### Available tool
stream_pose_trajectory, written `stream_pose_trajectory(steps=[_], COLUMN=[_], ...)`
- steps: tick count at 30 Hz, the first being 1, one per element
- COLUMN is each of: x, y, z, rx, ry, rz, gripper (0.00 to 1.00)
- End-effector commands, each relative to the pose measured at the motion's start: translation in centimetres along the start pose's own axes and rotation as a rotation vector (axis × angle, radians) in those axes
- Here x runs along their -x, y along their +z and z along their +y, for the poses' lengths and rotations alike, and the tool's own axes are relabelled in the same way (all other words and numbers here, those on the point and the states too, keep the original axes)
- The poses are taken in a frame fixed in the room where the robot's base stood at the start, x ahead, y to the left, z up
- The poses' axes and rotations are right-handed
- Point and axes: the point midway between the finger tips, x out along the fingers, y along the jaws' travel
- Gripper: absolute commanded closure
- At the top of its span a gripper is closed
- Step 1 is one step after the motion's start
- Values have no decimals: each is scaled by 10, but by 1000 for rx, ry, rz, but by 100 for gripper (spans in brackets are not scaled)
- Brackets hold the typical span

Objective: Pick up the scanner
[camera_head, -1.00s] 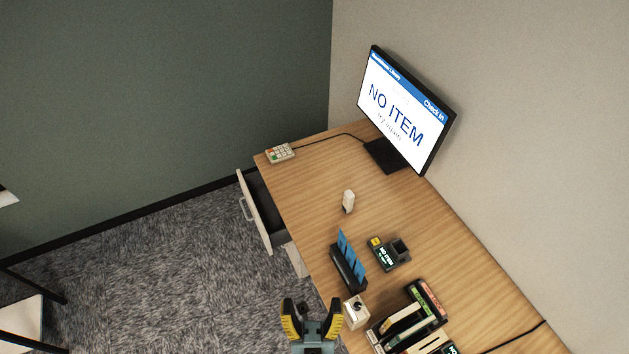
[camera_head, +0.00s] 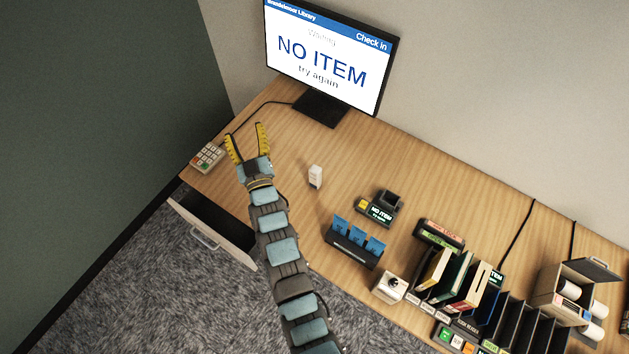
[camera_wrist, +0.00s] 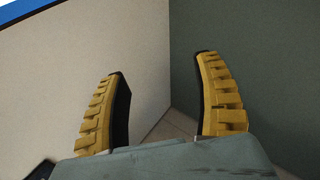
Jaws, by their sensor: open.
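My gripper (camera_head: 244,132) is open and empty above the far left part of the desk, between the keypad and the monitor. In the wrist view its two yellow-padded fingers (camera_wrist: 158,67) stand apart with only walls between them. A dark device (camera_head: 380,207) with a yellow button and a small "NO ITEM" screen sits mid-desk, right of my gripper. A small white upright object (camera_head: 315,176) stands nearer to my gripper. I cannot tell for sure which of these is the scanner. Neither shows in the wrist view.
The monitor (camera_head: 327,64) reads "NO ITEM try again". A keypad (camera_head: 207,157) lies at the left desk edge, above an open drawer (camera_head: 212,231). A holder with blue cards (camera_head: 352,243), a white box (camera_head: 389,287) and a book rack (camera_head: 523,325) stand to the right.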

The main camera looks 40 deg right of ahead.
Motion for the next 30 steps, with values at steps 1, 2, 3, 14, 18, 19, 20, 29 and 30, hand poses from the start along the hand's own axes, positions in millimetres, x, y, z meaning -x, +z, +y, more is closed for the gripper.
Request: stream_pose_trajectory(steps=[1, 2, 3, 14, 18, 19, 20, 29, 30], x=[-12, -17, -24, -51, -45, -42, -40, 6, 15], y=[20, 32, 46, 152, 181, 187, 191, 218, 219], z=[10, 14, 20, 73, 94, 98, 103, 148, 154], rx=[16, 27, 40, 128, 149, 153, 157, 180, 180], ry=[2, -3, -10, -145, -230, -252, -272, -523, -560], rz=[-54, -95, -146, -579, -731, -764, -792, -1070, -1103], gripper=[33, 33, 33, 33, 33, 33, 33, 33, 33])
